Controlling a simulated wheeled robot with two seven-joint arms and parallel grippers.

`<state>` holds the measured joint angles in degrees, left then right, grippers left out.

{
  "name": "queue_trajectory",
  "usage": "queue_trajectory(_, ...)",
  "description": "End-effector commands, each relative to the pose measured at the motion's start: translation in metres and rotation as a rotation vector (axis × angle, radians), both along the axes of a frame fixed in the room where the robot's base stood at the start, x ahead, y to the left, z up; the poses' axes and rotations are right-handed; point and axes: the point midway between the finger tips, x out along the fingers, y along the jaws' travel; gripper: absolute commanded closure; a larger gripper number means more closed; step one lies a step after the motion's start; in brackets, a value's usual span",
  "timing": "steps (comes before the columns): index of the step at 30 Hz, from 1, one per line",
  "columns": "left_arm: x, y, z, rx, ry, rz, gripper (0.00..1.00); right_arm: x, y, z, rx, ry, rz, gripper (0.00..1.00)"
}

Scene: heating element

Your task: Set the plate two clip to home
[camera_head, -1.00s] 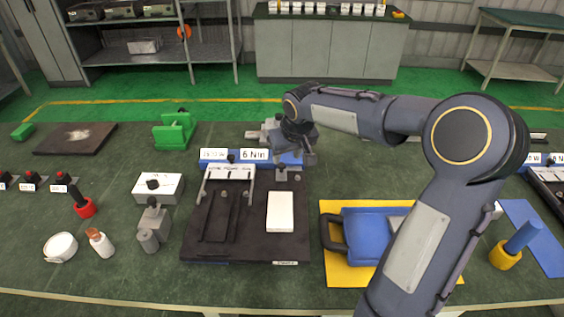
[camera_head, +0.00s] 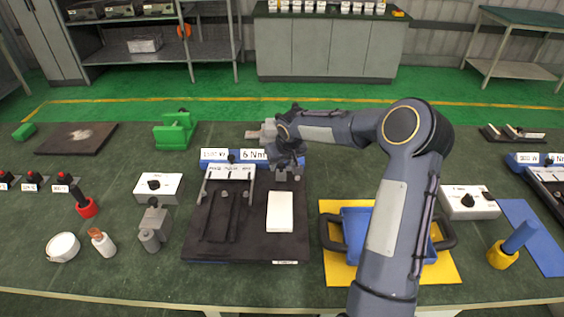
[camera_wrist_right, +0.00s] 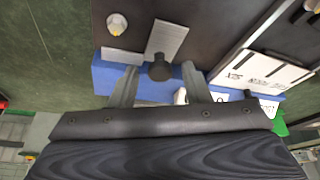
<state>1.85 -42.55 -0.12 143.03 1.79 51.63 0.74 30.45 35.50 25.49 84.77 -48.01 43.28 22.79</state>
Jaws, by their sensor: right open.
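My right gripper (camera_head: 287,172) is over the back edge of the dark base plate (camera_head: 200,240), by its blue rear strip. In the right wrist view the right gripper (camera_wrist_right: 160,88) is open, its two grey fingers spread either side of a dark round knob (camera_wrist_right: 159,70). The knob sits at the end of a flat grey metal strip, which I take as the plate two clip (camera_wrist_right: 168,38). I cannot tell whether the fingers touch the knob. In the head view the gripper mostly hides the clip. My left gripper is out of view.
A white block (camera_head: 280,212) lies on the plate's right side, and a white bracket (camera_head: 230,172) stands at its back left. A hex bolt (camera_wrist_right: 118,24) is near the clip. A blue tray (camera_head: 352,232) on a yellow mat is to the right, partly behind my arm.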

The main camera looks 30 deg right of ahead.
Motion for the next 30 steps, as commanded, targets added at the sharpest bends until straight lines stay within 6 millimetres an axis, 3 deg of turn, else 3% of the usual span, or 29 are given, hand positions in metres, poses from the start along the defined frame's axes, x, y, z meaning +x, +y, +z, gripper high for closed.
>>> queue_trajectory(5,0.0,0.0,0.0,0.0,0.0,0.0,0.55,0.0,0.0,0.0,0.0,0.0,0.0,0.58)
queue_trajectory(15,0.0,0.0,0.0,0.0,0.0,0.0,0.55,0.0,0.0,0.0,0.0,0.0,0.0,1.0)
queue_trajectory(23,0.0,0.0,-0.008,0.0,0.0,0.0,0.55,-0.005,0.004,-0.002,-0.002,-0.001,0.002,1.0)
queue_trajectory(30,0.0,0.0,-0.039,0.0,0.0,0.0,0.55,-0.036,0.023,-0.004,-0.003,-0.002,0.004,1.0)
